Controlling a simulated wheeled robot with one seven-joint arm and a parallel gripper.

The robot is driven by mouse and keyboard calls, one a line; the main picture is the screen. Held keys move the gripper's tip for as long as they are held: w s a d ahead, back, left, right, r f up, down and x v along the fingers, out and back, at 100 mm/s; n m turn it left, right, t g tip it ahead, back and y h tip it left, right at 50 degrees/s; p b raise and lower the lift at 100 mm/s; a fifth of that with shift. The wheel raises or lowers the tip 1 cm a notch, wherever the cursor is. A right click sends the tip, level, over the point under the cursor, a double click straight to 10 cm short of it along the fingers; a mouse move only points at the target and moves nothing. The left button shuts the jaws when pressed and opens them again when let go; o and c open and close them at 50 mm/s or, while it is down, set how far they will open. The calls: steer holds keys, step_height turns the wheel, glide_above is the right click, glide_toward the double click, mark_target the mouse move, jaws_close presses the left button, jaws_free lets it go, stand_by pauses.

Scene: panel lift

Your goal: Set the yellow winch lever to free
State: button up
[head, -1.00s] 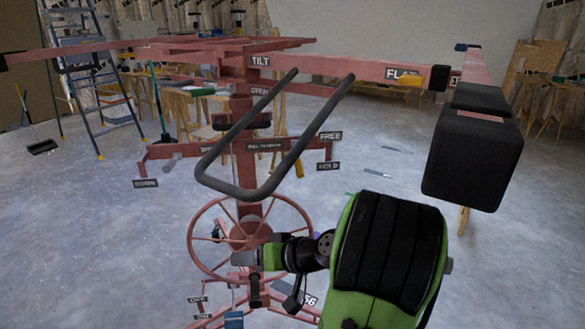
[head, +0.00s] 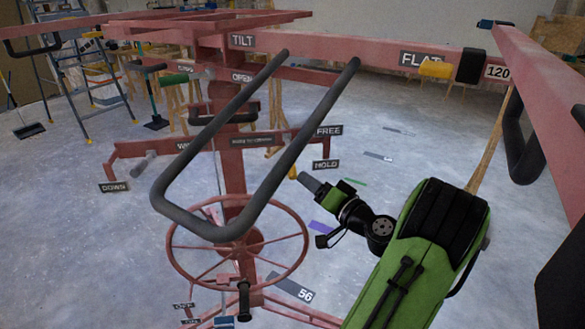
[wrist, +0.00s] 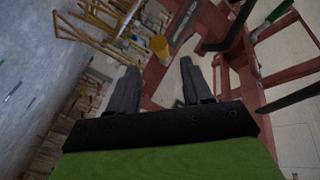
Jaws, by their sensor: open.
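The yellow winch lever (head: 293,173) shows small in the head view, beside the HOLD plate (head: 325,165) and below the FREE plate (head: 328,130). Its upper part is hard to make out. My gripper (head: 309,181) is just right of and below it in that picture; I cannot tell the gap in depth. In the wrist view a yellow grip (wrist: 160,47) stands beyond and between the spread fingers of my gripper (wrist: 159,72). The fingers are open with nothing between them.
A dark bent bar (head: 230,232) crosses in front of the red lift's mast. A red handwheel (head: 237,240) is below it. A red beam (head: 545,90) with black parts reaches in at the right. A yellow block (head: 435,69) sits by the FLAT plate.

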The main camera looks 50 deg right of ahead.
mark_target(292, 169)
steer(key=x, duration=0.8)
steer(key=shift+w+d, duration=0.1)
steer(key=shift+w, duration=0.15)
jaws_close()
